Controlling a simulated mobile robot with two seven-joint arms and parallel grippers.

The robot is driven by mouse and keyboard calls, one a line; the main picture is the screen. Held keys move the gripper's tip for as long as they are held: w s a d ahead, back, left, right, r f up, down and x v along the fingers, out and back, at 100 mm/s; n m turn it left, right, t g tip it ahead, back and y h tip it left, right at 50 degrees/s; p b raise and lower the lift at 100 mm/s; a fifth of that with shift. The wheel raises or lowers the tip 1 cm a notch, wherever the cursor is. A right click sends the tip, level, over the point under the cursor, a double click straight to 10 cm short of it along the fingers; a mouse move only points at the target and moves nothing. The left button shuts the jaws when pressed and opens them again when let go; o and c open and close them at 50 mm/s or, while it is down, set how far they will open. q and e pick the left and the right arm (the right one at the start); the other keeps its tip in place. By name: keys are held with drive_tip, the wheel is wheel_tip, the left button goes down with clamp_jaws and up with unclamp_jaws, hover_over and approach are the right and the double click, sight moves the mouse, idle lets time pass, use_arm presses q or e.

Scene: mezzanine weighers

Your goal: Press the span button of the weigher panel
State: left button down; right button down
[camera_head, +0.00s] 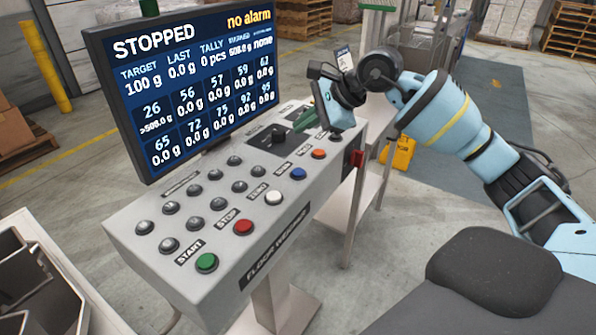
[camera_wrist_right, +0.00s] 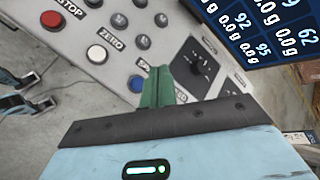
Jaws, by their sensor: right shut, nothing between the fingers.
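The weigher panel (camera_head: 150,255) is a grey sloped console with a row of coloured buttons. The blue button (camera_head: 298,174) beside the SPAN label sits between the white ZERO button and an orange one. In the right wrist view the blue button (camera_wrist_right: 136,84) shows just left of my green fingertips, its label partly covered. My right gripper (camera_head: 305,120) is over the far part of the panel, beyond the blue button. Its fingers (camera_wrist_right: 158,88) are shut and empty; I cannot tell their exact height above the panel. My left gripper is not in view.
The white ZERO (camera_head: 274,197), red STOP (camera_head: 243,226) and green START (camera_head: 207,262) buttons line the front edge. The orange button (camera_head: 319,153) and a black rotary knob (camera_head: 278,134) are near the gripper. A screen (camera_head: 190,75) reading STOPPED, no alarm, stands behind.

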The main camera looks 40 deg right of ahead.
sight(303, 172)
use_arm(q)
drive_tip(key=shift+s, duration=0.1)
use_arm(e)
drive_tip(key=shift+f, duration=0.15)
